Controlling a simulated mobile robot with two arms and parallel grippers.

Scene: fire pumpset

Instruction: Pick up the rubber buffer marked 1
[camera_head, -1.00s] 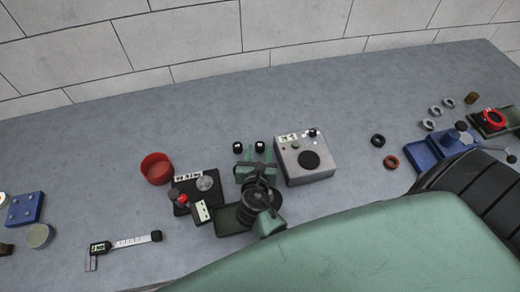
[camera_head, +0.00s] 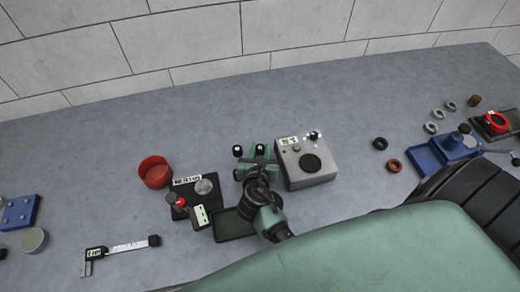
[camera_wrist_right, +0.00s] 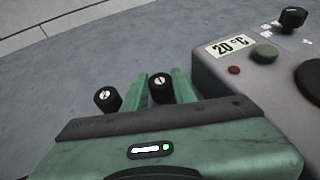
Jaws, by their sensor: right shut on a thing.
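The rubber buffer marked 1 (camera_wrist_right: 161,87) is a short black cylinder with a white mark on its top. It sits between the two green fingers of my right gripper (camera_wrist_right: 158,90), which are shut on it. In the head view this buffer (camera_head: 260,148) shows at the gripper's tips (camera_head: 257,155), near the grey box. A second black buffer (camera_wrist_right: 107,98) stands just left of the left finger, its mark hard to read; it also shows in the head view (camera_head: 238,151). I cannot tell whether the held buffer is clear of the bench. My left gripper is not in view.
A grey box (camera_wrist_right: 216,75) labelled 20 °C stands close right of the gripper. To the left are a black stand (camera_head: 181,211) and a red dish (camera_head: 155,172). A dark green tray (camera_head: 232,228) lies below my arm. The bench behind the buffers is clear.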

